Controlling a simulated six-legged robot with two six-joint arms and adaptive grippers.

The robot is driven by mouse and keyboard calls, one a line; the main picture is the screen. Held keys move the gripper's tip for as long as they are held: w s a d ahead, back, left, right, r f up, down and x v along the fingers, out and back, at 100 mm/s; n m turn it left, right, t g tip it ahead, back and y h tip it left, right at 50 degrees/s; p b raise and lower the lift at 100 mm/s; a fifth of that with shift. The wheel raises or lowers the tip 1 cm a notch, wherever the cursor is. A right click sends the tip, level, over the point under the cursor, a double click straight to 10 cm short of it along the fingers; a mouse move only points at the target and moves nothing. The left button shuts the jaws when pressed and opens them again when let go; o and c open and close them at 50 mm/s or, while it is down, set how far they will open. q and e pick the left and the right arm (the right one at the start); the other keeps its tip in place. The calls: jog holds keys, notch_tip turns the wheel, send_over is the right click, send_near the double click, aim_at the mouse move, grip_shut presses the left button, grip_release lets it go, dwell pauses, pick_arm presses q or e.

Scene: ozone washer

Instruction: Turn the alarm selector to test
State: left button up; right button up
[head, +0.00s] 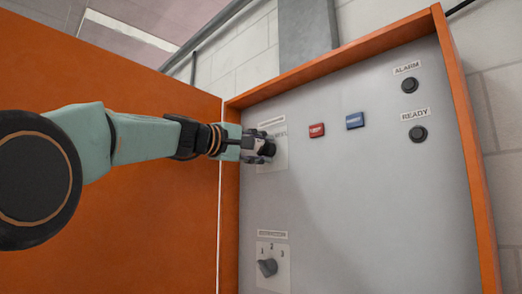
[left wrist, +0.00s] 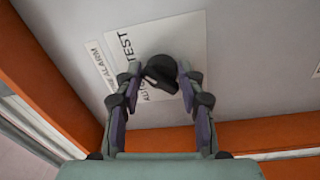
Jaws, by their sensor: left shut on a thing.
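The alarm selector is a black knob (left wrist: 162,66) on a white plate (left wrist: 186,42) whose printing includes TEST and AUTO in the left wrist view. A separate strip beside it reads ALARM, partly cut off. My left gripper (head: 266,148) reaches the upper left of the grey panel in the head view and is shut on the knob. In the left wrist view its fingers stand on either side of the knob. The fingers hide part of the plate and lettering, and I cannot tell exactly where the knob points. My right gripper is not in view.
A lower selector (head: 267,267) marked 1, 2, 3 sits below on the grey panel (head: 370,200). A red button (head: 316,130), a blue button (head: 354,120) and the ALARM (head: 409,86) and READY (head: 417,133) lamps are to the right. An open orange door (head: 130,230) stands at left.

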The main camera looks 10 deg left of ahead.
pick_arm(q)
jog(key=shift+w+f, duration=0.1)
jog(key=shift+f, duration=0.1)
jog(key=o, duration=0.8)
jog(key=shift+o, duration=1.3)
jog(key=shift+w+a, duration=0.15)
jog(key=shift+w, duration=0.05)
jog(key=shift+s+r, duration=0.15)
jog(key=shift+s, duration=0.2)
jog(key=shift+s+a, duration=0.1)
jog(key=shift+s, duration=0.1)
jog(key=v, duration=0.6)
jog(key=shift+a, duration=0.25)
jog(key=shift+s, duration=0.1)
